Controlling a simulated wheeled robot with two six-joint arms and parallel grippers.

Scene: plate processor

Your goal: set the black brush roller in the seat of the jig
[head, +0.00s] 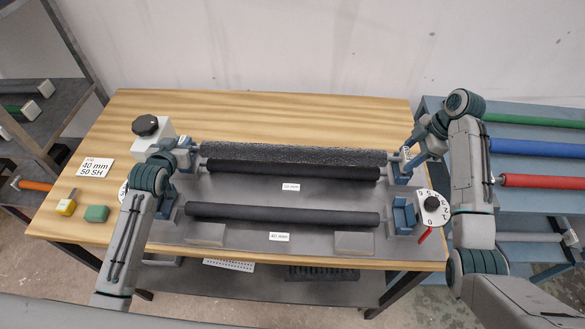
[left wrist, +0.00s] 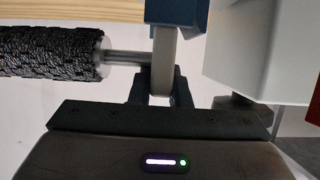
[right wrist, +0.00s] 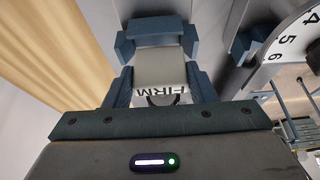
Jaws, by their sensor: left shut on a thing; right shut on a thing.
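The black brush roller (head: 290,153), with its bristly surface, lies level along the back of the grey jig (head: 300,233). Its left end (left wrist: 50,52) and bare metal shaft show in the left wrist view. The shaft runs to my left gripper (left wrist: 158,85), which is shut on a light grey upright piece at a blue block (left wrist: 177,12). My right gripper (right wrist: 162,88) is shut on a light grey block marked FIRM (right wrist: 160,68) at the jig's right back. The head view cannot tell whether the shaft ends rest in the seat; the arms and blue blocks cover them.
A smooth black roller (head: 290,170) lies just in front of the brush roller, and another (head: 282,214) lies nearer the front. A numbered dial (head: 433,207) stands at right. Coloured rollers lie on the right rack (head: 510,155). The table (head: 250,110) behind is clear.

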